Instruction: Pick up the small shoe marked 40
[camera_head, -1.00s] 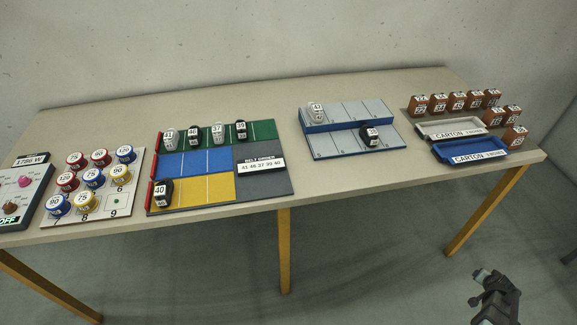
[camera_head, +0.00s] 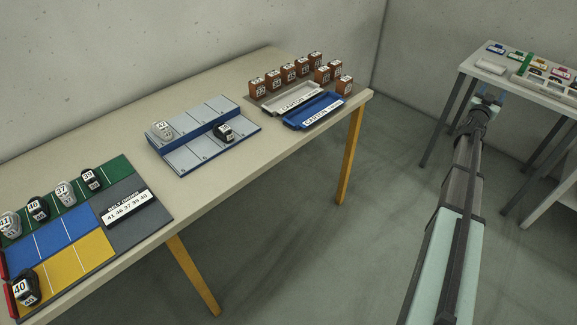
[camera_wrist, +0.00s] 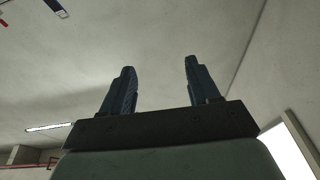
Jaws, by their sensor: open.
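The small shoe marked 40 (camera_head: 26,288) is black with a white label. It sits at the left end of the yellow lane (camera_head: 62,272) on the coloured board, at the lower left of the head view. My gripper (camera_wrist: 160,75) is open and empty in the wrist view, its two dark fingers apart against bare wall and ceiling. In the head view my arm reaches up the right side, and its end (camera_head: 487,100) is far from the shoe, near a second table.
Several other shoes stand on the green lane (camera_head: 119,170). A grey-blue rack (camera_head: 190,157) holds two more shoes. Cartons (camera_head: 289,73) and a white and a blue tray (camera_head: 313,112) stand at the table's far right. A second table (camera_head: 470,62) with small coloured items is at upper right.

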